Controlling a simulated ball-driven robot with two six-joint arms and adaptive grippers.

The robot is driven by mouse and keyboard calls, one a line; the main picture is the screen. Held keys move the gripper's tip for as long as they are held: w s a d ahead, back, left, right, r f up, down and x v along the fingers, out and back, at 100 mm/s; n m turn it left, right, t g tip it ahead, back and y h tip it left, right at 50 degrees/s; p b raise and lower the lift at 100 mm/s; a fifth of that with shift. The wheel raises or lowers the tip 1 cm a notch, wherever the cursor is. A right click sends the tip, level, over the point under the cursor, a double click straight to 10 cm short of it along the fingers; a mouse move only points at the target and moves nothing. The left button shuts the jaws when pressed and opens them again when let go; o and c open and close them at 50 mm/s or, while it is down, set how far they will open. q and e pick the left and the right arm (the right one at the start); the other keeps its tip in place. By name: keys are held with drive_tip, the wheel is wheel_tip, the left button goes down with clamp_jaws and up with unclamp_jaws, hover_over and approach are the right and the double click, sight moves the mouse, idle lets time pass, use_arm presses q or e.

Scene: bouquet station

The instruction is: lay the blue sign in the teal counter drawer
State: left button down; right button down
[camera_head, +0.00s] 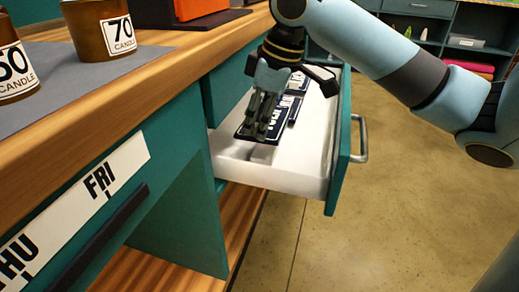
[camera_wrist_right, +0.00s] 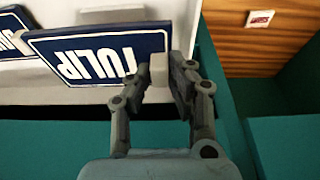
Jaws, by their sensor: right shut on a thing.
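The teal counter drawer (camera_head: 343,150) is pulled open, with a white inside and a metal handle. The blue sign (camera_wrist_right: 95,57), lettered TULIP in white, is over the drawer's white inside; it also shows in the head view (camera_head: 279,122), partly behind my gripper. My right gripper (camera_head: 262,128) is inside the drawer's outline, shut at the sign's near end, where a pale block (camera_wrist_right: 158,70) sits between the fingers in the wrist view. I cannot tell whether the sign touches the drawer floor. My left gripper is out of view.
Another dark blue sign (camera_wrist_right: 12,35) lies in the drawer beside the held one. Candle jars (camera_head: 104,27) stand on the wooden counter at left. FRI (camera_head: 105,180) and THU labels are on the counter front. Open floor (camera_head: 400,200) lies right of the drawer; shelves are behind.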

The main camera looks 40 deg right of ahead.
wheel_tip(320, 180, down, 3)
drive_tip(key=shift+d+r+b, duration=0.15)
drive_tip(key=shift+b, duration=0.2)
wheel_tip(320, 180, down, 3)
drive_tip(key=shift+r+b, duration=0.1)
drive_tip(key=shift+b, duration=0.6)
drive_tip(key=shift+f, duration=0.65)
drive_tip(key=shift+r, duration=0.15)
drive_tip(key=c, duration=1.5)
unclamp_jaws()
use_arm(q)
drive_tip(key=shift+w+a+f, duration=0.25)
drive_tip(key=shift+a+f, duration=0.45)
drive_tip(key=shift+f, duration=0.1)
